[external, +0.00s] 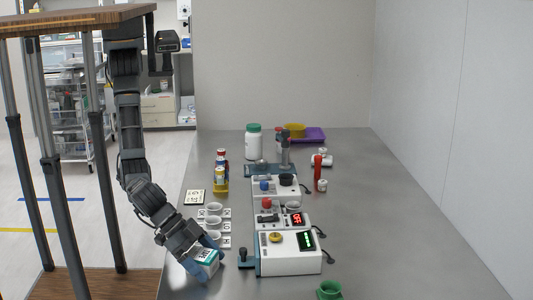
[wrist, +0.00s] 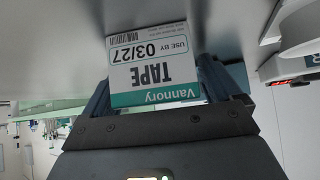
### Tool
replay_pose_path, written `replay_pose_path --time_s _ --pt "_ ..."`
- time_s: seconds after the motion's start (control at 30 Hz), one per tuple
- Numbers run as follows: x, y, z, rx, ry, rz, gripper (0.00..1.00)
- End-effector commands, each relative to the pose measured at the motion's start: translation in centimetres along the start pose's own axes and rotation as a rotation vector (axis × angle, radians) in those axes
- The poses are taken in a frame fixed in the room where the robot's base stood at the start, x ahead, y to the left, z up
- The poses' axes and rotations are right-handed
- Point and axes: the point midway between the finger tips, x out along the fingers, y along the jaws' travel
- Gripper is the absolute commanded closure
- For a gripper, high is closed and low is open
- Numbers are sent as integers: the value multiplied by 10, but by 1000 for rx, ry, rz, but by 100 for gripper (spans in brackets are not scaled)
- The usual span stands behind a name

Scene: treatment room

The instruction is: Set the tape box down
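The tape box (external: 207,256) is a small white carton with a teal band, near the front left of the grey table. My gripper (external: 205,263) reaches down to it, with one blue finger on each side. In the wrist view the tape box (wrist: 152,65) sits between the two fingers of my gripper (wrist: 155,80), which look shut on its sides. Its label appears upside down, reading TAPE, Vannory and 03/27. The box is very close to the table top (wrist: 235,25); I cannot tell whether it touches.
White devices with red and green displays (external: 290,255) stand just right of the box. Several white cups (external: 213,224) on small cards lie behind it. A green cup (external: 329,290) is at the front. The table's right side (external: 410,230) is clear.

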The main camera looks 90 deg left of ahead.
Motion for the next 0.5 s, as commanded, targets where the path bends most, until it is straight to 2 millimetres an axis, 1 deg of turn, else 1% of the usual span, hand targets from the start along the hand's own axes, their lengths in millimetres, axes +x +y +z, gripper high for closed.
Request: replay_pose_path --time_s 0.2,0.3,0.37,0.47,0.5 --pt "-1 0 -1 0 0 0 9" --pt "-5 0 -3 0 1 1 9" --pt "-11 0 -3 0 2 2 9" --pt "-27 0 -3 -1 2 2 9" --pt "-35 0 -3 -1 2 2 9"
